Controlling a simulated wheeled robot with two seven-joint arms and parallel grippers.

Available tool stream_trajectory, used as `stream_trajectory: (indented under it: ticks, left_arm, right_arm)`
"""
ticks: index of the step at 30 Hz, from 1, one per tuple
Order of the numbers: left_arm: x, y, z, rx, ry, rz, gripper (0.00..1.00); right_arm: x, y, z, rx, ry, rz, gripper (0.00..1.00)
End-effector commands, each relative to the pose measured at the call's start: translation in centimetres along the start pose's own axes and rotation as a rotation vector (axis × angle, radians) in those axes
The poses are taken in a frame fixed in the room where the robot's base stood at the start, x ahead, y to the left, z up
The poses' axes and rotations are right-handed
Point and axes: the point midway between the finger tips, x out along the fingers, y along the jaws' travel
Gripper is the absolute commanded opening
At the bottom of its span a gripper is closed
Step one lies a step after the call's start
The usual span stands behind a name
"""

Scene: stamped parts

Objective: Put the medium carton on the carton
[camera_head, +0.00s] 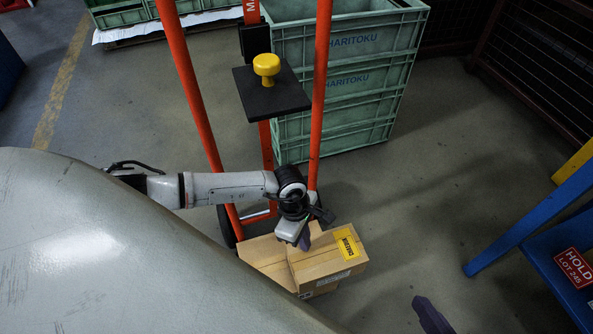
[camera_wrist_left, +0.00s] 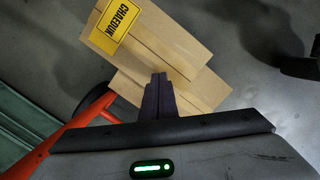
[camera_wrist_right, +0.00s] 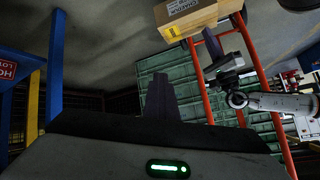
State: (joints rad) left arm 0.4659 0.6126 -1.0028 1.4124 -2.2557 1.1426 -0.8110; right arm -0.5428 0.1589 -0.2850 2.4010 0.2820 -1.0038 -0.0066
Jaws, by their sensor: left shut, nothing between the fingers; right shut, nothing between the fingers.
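A brown carton with a yellow label (camera_head: 340,258) lies turned askew over another brown carton (camera_head: 262,254), which shows beneath and to its left. It appears to rest on it; the contact is partly hidden. In the left wrist view the labelled carton (camera_wrist_left: 165,42) is at the top, with the other (camera_wrist_left: 205,92) showing below it. My left gripper (camera_head: 305,240) is shut and empty, its fingertips over the cartons; whether they touch is unclear. My right gripper (camera_head: 432,316) is shut and empty, right of the cartons. It also shows in the right wrist view (camera_wrist_right: 160,84).
An orange hand truck (camera_head: 319,90) stands just behind the cartons, near my left arm. A black plate (camera_head: 290,100) with a yellow knob (camera_head: 266,66) is between its rails. Stacked green crates (camera_head: 345,85) stand behind. A blue frame (camera_head: 530,222) is at right. Floor between is clear.

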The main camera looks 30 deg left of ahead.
Motion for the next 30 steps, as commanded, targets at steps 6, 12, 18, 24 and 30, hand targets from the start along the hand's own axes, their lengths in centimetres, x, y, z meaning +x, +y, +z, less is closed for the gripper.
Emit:
stream_trajectory:
  ticks: [6, 12, 18, 24, 30]
  left_arm:
    - [1.0, 0.0, 4.8, 0.001, -0.005, 0.001, 0.0]
    - [2.1, 0.0, 6.6, -0.005, -0.002, -0.001, 0.0]
    - [2.8, 0.0, 6.4, -0.003, 0.0, 0.001, 0.0]
    - [3.0, -0.1, 6.2, -0.002, 0.001, 0.0, 0.0]
    - [2.9, -0.8, 5.4, -0.003, 0.005, 0.0, 0.0]
  right_arm:
    - [0.0, -0.6, -0.6, 0.012, 0.043, -0.029, 0.0]
    - [0.0, -1.1, -0.8, 0.024, 0.075, -0.053, 0.0]
    - [-0.6, -1.7, -1.8, 0.028, 0.104, -0.069, 0.0]
    - [-0.8, -1.7, -1.9, 0.028, 0.108, -0.071, 0.0]
    - [-1.1, -1.9, -2.2, 0.025, 0.103, -0.067, 0.0]
